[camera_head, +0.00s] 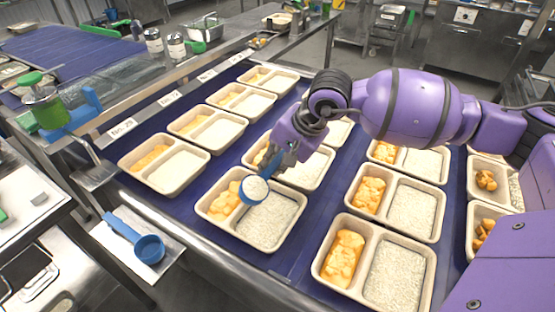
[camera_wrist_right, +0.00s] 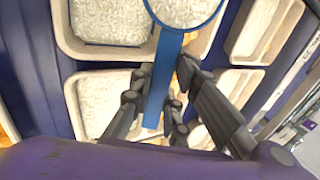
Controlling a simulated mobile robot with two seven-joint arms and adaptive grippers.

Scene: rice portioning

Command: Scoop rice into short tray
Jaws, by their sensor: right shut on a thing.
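My right gripper (camera_head: 288,152) is shut on the handle of a blue scoop (camera_head: 253,199). The scoop's round cup holds white rice and is over the near-middle tray (camera_head: 282,241), by the divider between its yellow food and its rice compartment. That larger compartment shows a layer of rice. In the right wrist view, the scoop handle (camera_wrist_right: 160,85) runs between the dark fingers and the rice-filled cup is at the top. My left gripper is not in view.
Rows of two-compartment trays (camera_head: 335,270) stand close together on the blue belt. Several at right hold rice and yellow food. A second blue scoop (camera_head: 149,248) lies on a metal plate at left. A green-topped dispenser (camera_head: 45,103) stands behind it.

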